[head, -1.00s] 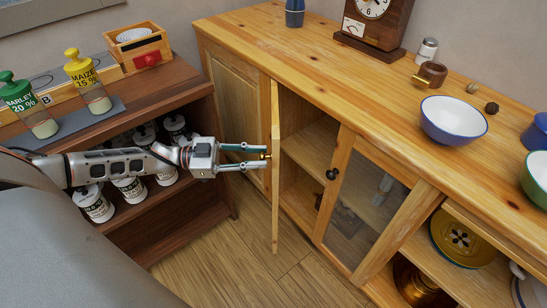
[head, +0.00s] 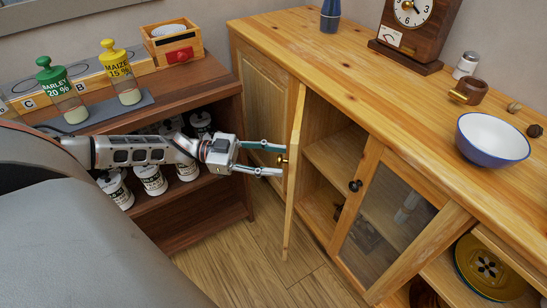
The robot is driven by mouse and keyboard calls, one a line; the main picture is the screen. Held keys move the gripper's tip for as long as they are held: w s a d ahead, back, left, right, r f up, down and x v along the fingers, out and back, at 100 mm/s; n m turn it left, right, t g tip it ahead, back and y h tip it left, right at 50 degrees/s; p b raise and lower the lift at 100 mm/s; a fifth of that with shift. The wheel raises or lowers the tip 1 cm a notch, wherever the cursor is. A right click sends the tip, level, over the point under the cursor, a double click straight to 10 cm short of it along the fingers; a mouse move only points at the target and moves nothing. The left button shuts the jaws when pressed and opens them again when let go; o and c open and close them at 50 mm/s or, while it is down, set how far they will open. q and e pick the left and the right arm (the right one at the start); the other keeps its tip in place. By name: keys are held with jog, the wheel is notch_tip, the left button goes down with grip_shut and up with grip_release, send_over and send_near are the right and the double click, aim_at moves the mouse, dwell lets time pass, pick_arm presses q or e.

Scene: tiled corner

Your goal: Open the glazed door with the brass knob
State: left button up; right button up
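The glazed door (head: 295,185) with the brass knob stands swung out from the wooden cabinet (head: 330,75), seen almost edge-on, so its glass is hidden. The opening behind it shows a bare shelf (head: 335,155). The brass knob (head: 282,160) is on the door's left-hand face. My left gripper (head: 283,160) comes from the left with its two fingers spread, one above and one below the knob. Gaps show between the fingers and the knob. My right gripper is not in view.
A second glazed door (head: 385,215) with a dark knob (head: 355,186) is shut to the right. A brown shelf unit (head: 200,225) with several white jars stands under my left arm. Wooden floor (head: 235,265) is clear.

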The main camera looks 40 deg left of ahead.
pick_arm(q)
notch_tip(320, 180, up, 10)
dwell(0.6)
